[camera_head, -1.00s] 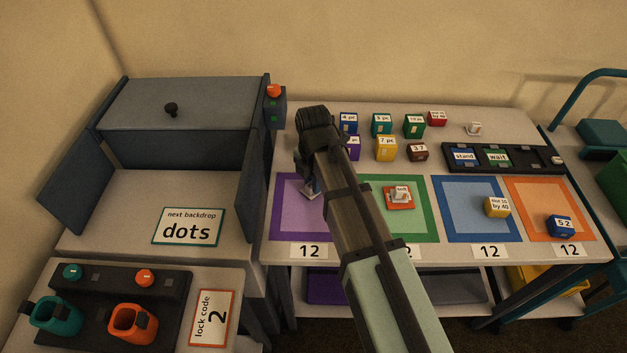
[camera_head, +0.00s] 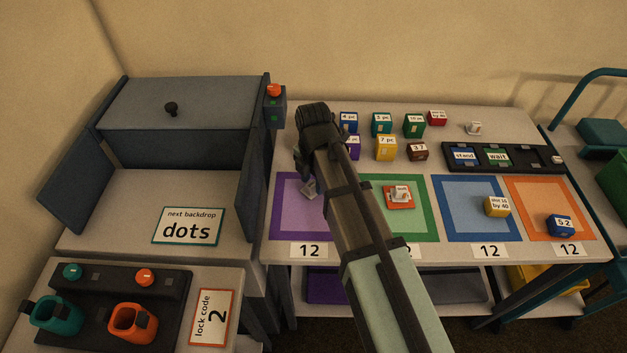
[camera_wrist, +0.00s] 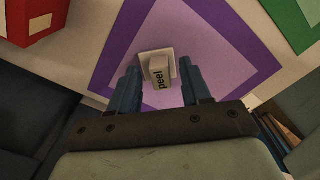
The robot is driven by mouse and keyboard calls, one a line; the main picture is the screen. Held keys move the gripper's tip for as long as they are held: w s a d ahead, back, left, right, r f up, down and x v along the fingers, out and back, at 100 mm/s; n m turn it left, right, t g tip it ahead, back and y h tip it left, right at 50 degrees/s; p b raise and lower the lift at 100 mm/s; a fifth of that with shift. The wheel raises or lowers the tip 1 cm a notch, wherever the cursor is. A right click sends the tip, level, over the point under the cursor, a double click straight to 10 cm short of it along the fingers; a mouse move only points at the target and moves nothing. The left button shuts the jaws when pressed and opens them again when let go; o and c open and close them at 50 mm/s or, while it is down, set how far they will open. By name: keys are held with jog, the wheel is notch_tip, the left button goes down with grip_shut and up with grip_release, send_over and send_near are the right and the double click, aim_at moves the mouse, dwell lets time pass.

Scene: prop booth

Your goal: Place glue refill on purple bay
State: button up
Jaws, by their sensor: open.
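The purple bay (camera_head: 285,228) is the leftmost square on the table. A small whitish piece (camera_wrist: 158,70) labelled "peel" rests on its pale middle; it also shows in the head view (camera_head: 309,189) just below my gripper (camera_head: 306,174). I cannot tell whether this piece is the glue refill. In the wrist view my gripper (camera_wrist: 160,84) is open, with one blue finger on each side of the piece and visible gaps. The purple bay (camera_wrist: 217,38) surrounds the piece there. My arm hides part of the purple bay's right side in the head view.
The green bay (camera_head: 428,225) holds an orange-red piece (camera_head: 399,198) with a white top. The blue bay (camera_head: 450,232) holds a yellow block (camera_head: 497,207); the orange bay (camera_head: 525,232) holds a blue block (camera_head: 561,225). Several labelled blocks and a dark rack (camera_head: 530,158) stand behind.

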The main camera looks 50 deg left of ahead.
aim_at(314, 182)
notch_tip(314, 182, up, 12)
jog(key=shift+f, duration=0.25)
dwell(0.3)
